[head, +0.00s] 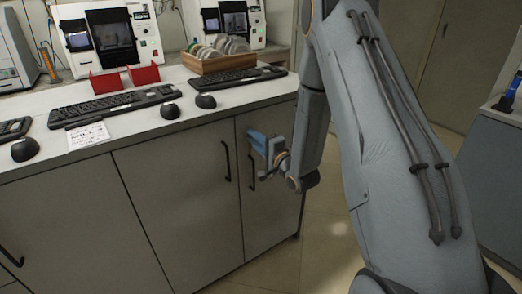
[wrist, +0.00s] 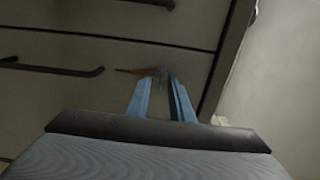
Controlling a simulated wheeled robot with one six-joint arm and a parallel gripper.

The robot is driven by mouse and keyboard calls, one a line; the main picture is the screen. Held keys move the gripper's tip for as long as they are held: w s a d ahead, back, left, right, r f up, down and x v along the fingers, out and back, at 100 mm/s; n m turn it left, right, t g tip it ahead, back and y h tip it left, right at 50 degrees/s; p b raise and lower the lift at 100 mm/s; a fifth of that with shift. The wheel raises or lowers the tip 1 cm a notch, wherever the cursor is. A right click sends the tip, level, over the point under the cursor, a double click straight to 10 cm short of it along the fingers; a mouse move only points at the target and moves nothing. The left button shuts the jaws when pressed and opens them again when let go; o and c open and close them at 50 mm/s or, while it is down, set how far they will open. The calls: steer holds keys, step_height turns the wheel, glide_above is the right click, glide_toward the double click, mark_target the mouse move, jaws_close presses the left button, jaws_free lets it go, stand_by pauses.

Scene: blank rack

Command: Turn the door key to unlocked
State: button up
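A small brown, pointed thing (wrist: 155,72) shows at my fingertips in the wrist view, against the grey cabinet front. It may be the key, but it is too dark and small to be sure. My gripper (wrist: 160,80) has two blue fingers with a visible gap between them, and part of this thing appears in that gap. I cannot tell whether either finger touches it. In the head view my gripper (head: 257,140) is at the upper part of the right cabinet door (head: 262,205), close to its front. No lock shows clearly there.
Dark bar handles (head: 226,162) stick out from the cabinet doors, one close to my gripper. The white counter (head: 190,118) above holds keyboards, mice, red holders (head: 125,77) and a wooden rack (head: 222,62). Open floor (head: 325,215) lies right of the cabinet.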

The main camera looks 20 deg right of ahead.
steer(key=s+d+f+n+g+h+b, duration=0.25)
steer(key=s+n+g, duration=0.25)
steer(key=s+n, duration=0.35)
steer(key=s+d+f+n+g+h+b, duration=0.1)
steer(key=s+n+g+h, duration=0.2)
steer(key=s+n+g, duration=0.55)
steer(key=s+a+r+m+g, duration=0.2)
steer(key=s, duration=1.2)
steer(key=shift+a+p, duration=0.3)
steer(key=shift+a, duration=0.1)
stand_by(1.0)
